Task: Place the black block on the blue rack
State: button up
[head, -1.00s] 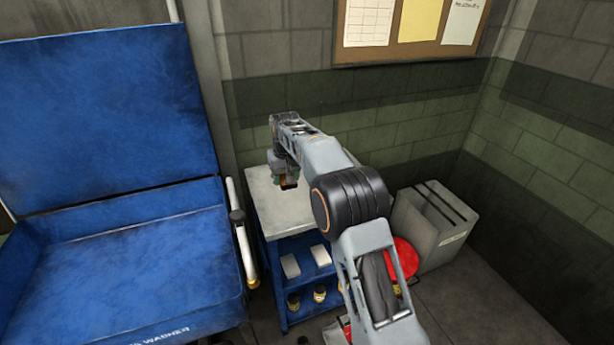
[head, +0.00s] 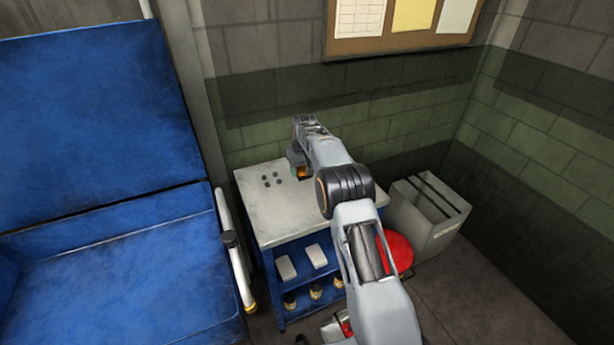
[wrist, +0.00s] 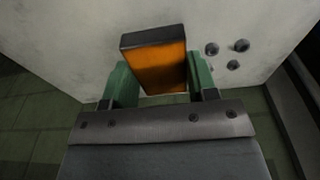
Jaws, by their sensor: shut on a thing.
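The blue rack (head: 268,262) stands against the wall in the head view, with a pale grey top (head: 262,215) and open shelves below. My gripper (head: 302,172) is over the back part of this top. In the wrist view my gripper (wrist: 161,78) has its green fingers shut on a block (wrist: 155,68) with an orange face and a dark top edge. In the head view only a bit of orange shows, and the arm hides the rest. I cannot tell whether the block touches the top.
Several small dark round pieces (head: 271,180) are on the rack's top, left of my gripper. A grey bin (head: 428,215) and a red round object (head: 398,252) are at right. The top's front left is clear.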

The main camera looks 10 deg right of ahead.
aim_at(307, 183)
jog(key=shift+w+d+f+p, duration=0.15)
jog(key=shift+w+d+f, duration=0.2)
jog(key=shift+d+f, duration=0.3)
jog(key=shift+w+d+f+p, duration=0.15)
jog(key=shift+w+d+f, duration=0.25)
jog(key=shift+f, duration=0.3)
jog(key=shift+s+f+p, duration=0.1)
jog(key=shift+f+p, duration=0.25)
jog(key=shift+f, duration=1.1)
jog(key=shift+f, duration=0.1)
jog(key=o, duration=1.4)
jog(key=shift+f, duration=0.1)
